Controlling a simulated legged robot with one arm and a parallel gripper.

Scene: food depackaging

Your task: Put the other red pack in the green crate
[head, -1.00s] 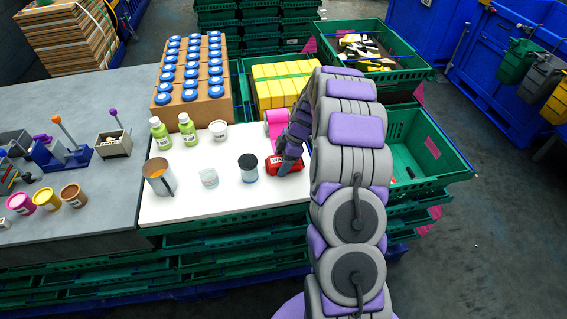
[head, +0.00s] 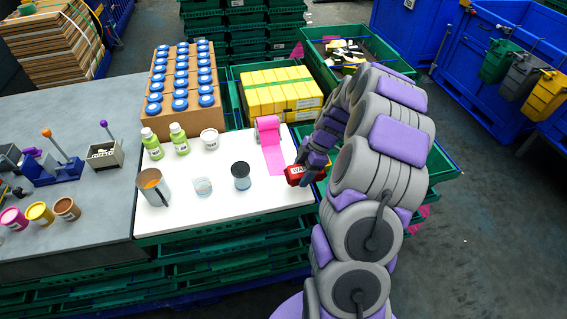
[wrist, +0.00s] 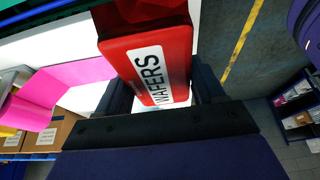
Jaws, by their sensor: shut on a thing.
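A red pack labelled WAFERS (wrist: 160,40) is held between the two dark fingers of my gripper (wrist: 160,88) in the wrist view. In the head view, the red pack (head: 298,173) is at the right edge of the white board, with my gripper (head: 309,176) shut on it. The pack appears raised, though the gap beneath it is hard to judge. A green crate (head: 445,168) stands to the right of the board. My arm hides most of its inside, so I cannot see what lies in it now.
A pink roll (head: 268,133) trails a strip across the white board (head: 220,215). A dark-lidded jar (head: 241,175), a clear cup (head: 203,187) and a metal can (head: 153,186) stand to the left. Another green crate (head: 400,55) holds mixed items behind. Yellow boxes (head: 280,92) sit beyond the board.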

